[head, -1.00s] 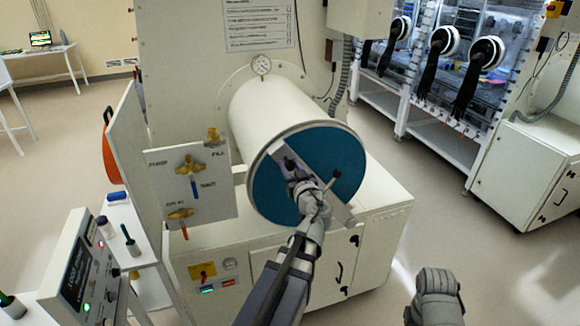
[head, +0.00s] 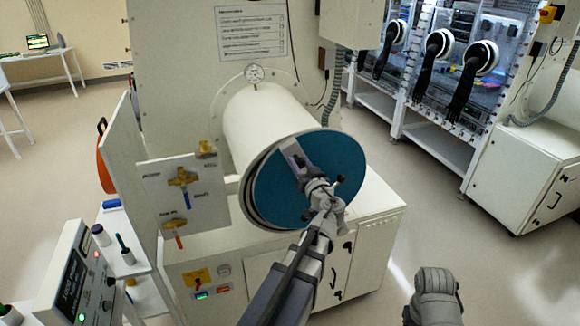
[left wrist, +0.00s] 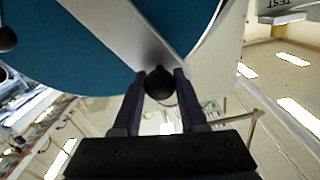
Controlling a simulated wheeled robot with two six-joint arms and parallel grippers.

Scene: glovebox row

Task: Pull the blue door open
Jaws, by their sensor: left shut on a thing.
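The blue door (head: 272,196) is the round end cover of the white cylinder (head: 262,124). A grey bar crosses its face. The door stands slightly ajar, with a dark gap along its left edge. My left gripper (head: 320,190) is at the right part of the door, in front of the bar. In the left wrist view, my left gripper (left wrist: 160,85) is shut on a dark round knob (left wrist: 159,84) by the bar, and the blue door (left wrist: 60,50) fills the upper left. My right gripper (head: 436,285) is at the lower right, away from the door; its fingertips cannot be made out.
A valve panel (head: 184,194) stands left of the cylinder. A control box (head: 78,275) and a small shelf with bottles are at the lower left. A white cabinet (head: 368,235) is below the cylinder. Open floor lies to the right, before the gloveboxes (head: 440,80).

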